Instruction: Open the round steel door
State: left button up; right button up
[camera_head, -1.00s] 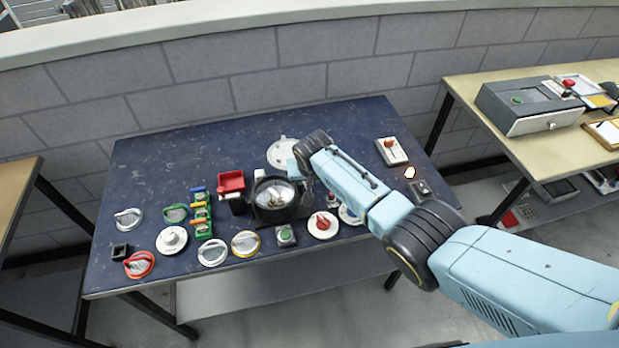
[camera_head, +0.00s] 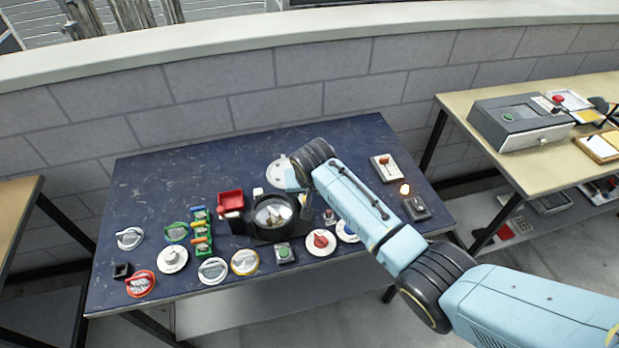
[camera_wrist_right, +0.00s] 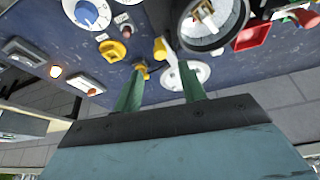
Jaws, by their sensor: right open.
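A black round housing (camera_head: 256,221) stands on the dark blue table, with a round opening and pale parts visible inside. A pale grey round disc (camera_head: 282,172) lies behind it, partly hidden by my right gripper (camera_head: 294,181); I cannot tell for certain which is the round steel door. In the right wrist view, the housing's pale round rim (camera_wrist_right: 213,42) is at the top, and the disc (camera_wrist_right: 190,76) lies beyond the fingers. My right gripper (camera_wrist_right: 162,72) is open, its green fingers apart, near a small white-and-yellow part (camera_wrist_right: 161,48). Contact is unclear. My left gripper is not in view.
A red bin (camera_head: 230,200) stands left of the housing. Several dials, handles and a green rack (camera_head: 201,232) fill the table's front. A switch box (camera_head: 388,168) and a lamp unit (camera_head: 417,208) are at the right. The back left of the table is clear.

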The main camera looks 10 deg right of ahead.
jog(key=shift+v, duration=2.95)
jog(key=s+d+f+g+y, duration=0.1)
jog(key=s+d+f, duration=0.15)
jog(key=s, duration=0.55)
jog(key=s+d+f, duration=0.2)
jog(key=s+d, duration=0.2)
jog(key=s, duration=0.5)
jog(key=s+d+r+n, duration=0.1)
jog(key=s+d+r, duration=0.1)
jog(key=s+d, duration=0.35)
jog(key=s+d+r+n, duration=0.1)
jog(key=s+d, duration=0.2)
jog(key=s, duration=0.6)
notch_tip(320, 180, down, 32)
jog(key=s+g+b, duration=0.1)
jog(key=s+b, duration=0.1)
jog(key=b, duration=0.6)
jog(key=s+d+f+b, duration=0.1)
jog(key=s+f+b, duration=0.2)
jog(key=s+f, duration=0.5)
jog(key=s+d+f+g+h+b, duration=0.1)
jog(key=s+f+b, duration=0.2)
jog(key=s+f, duration=0.5)
notch_tip(320, 180, down, 6)
jog(key=shift+s+d+r+g+b, duration=0.1)
jog(key=shift+s+d+g+b, duration=0.15)
jog(key=shift+d+g+b, duration=0.1)
